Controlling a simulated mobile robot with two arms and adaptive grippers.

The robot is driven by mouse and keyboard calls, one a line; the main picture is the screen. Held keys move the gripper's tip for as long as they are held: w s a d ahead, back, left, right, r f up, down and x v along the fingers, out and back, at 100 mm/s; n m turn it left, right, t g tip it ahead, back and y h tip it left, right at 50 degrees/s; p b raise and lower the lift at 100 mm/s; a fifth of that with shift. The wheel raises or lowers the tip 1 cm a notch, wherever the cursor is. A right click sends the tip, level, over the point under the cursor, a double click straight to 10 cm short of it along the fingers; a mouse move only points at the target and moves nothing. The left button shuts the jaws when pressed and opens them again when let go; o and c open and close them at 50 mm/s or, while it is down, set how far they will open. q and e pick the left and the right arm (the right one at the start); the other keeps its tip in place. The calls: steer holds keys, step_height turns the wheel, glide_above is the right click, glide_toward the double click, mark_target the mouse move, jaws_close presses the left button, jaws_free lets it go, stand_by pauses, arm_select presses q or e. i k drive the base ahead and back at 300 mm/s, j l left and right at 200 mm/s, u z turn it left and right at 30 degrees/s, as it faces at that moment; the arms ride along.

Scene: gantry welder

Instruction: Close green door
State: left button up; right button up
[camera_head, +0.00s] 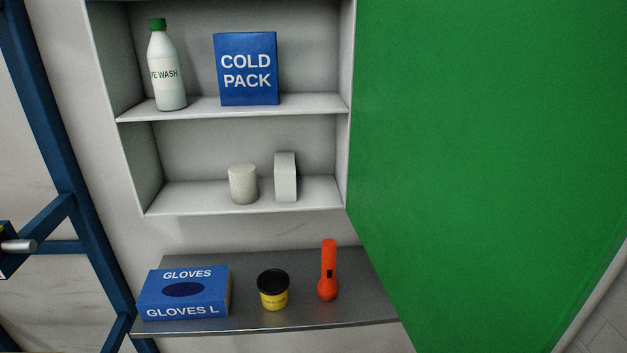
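The green door (490,150) fills the right side of the head view. It is swung open from the right edge of a white wall cabinet (232,106). The cabinet's front is uncovered, and its shelves show. Neither of my grippers is in the view.
The cabinet holds an eye wash bottle (168,75), a cold pack box (248,68) and two whitish rolls (243,184). Below, a grey shelf (345,309) carries a gloves box (184,293), a black-lidded yellow jar (273,290) and an orange flashlight (328,271). A blue frame (75,180) stands left.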

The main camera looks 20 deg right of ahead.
mark_target(487, 197)
steer(key=l, duration=1.3)
